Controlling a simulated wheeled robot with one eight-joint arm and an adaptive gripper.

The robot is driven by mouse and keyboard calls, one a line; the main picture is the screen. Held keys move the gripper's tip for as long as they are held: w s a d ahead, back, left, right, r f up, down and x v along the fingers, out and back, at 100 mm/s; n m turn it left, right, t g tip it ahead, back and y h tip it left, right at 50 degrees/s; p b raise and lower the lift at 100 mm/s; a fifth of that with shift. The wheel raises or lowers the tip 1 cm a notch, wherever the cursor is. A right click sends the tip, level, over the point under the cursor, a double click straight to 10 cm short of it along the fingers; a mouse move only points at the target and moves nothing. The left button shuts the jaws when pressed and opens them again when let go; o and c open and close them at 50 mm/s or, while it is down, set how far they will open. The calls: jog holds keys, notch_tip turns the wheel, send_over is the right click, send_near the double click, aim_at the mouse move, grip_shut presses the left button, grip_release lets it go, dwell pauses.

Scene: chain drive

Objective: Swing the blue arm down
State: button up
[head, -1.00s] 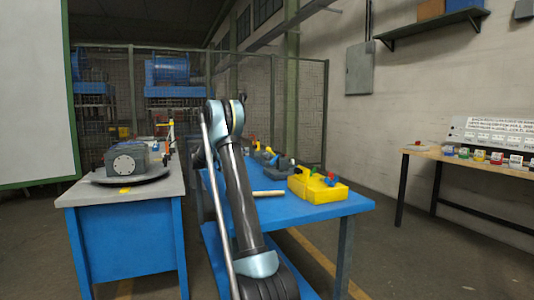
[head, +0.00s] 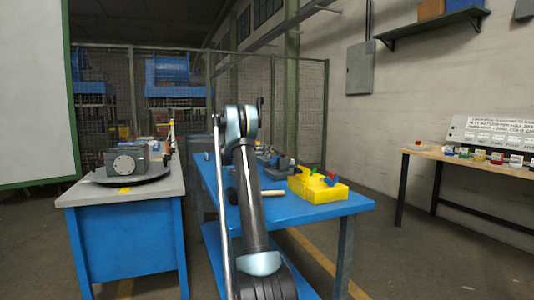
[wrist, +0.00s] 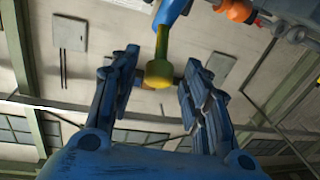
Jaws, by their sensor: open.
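In the wrist view, a blue arm (wrist: 172,11) shows at the top middle, cut by the frame edge. A yellow-green handle extends from it and ends in a round yellow knob (wrist: 158,75). My gripper (wrist: 160,63) is open, with one dark blue finger on each side of the knob. Gaps show between the knob and both fingers, and I see no contact. In the head view my own arm links cover the gripper, and I cannot make out the blue arm there.
An orange knob (wrist: 240,11) and grey-blue parts are at the wrist view's upper right. A blue bench (head: 128,240) with a grey gearbox (head: 127,160) stands left. A wooden table (head: 480,162) is at right.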

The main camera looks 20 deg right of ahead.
jog(key=shift+w+d, duration=0.1)
jog(key=shift+d, duration=0.5)
grip_shut()
jog(key=shift+d, duration=0.1)
